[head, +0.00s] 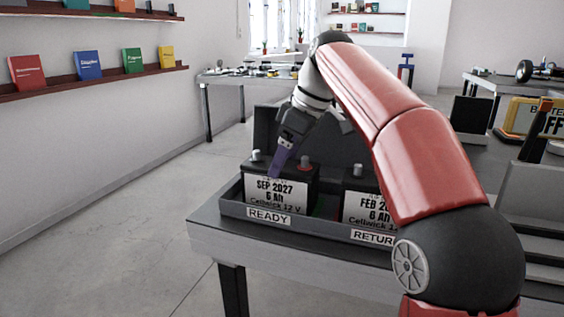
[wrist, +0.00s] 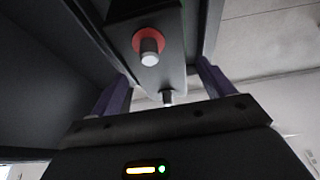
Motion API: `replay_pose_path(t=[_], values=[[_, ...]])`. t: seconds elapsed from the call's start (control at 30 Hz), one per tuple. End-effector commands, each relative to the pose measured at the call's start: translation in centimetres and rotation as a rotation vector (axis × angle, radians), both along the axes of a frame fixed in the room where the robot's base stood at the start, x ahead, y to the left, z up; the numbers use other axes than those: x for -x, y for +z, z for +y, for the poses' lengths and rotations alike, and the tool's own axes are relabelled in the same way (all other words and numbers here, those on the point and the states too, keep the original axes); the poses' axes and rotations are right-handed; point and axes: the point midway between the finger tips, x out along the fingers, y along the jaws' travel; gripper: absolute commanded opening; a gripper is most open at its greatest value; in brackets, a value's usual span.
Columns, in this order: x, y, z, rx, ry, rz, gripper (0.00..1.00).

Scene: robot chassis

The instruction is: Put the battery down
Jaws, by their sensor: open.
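A dark battery (head: 277,193) labelled "SEP 2027, 6 Ah, Cellwick 12 V" stands upright in the tray (head: 317,228), in the compartment marked READY. A second battery (head: 366,206), labelled "FEB 20..", stands in the right compartment, whose RETURN tag is partly hidden by my arm. My gripper (head: 283,160) is open at the top of the READY battery, its purple fingers pointing down. In the wrist view the battery top (wrist: 150,76), with a red-ringed terminal and a second terminal, lies between the open fingers (wrist: 163,88). Contact cannot be told.
The tray sits near the front left of a grey table (head: 213,222). A dark upright panel (head: 266,130) stands behind the batteries. My red arm covers the tray's right part. A yellow-framed sign (head: 519,116) and dark boxes are at the right. Floor is clear at the left.

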Motion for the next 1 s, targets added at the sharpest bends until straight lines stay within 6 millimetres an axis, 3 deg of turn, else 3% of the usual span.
replay_pose_path(t=[0.03, 0.2, 0.4, 1.0], values=[[0.1, 1.6, -0.5, -0.001, -0.002, -0.003, 0.81], [0.6, 5.1, -1.8, -0.001, -0.002, -0.002, 0.81], [1.0, 7.8, -2.9, -0.001, -0.001, 0.0, 0.81], [1.2, 8.6, -3.3, 0.0, 0.0, 0.0, 0.81]])
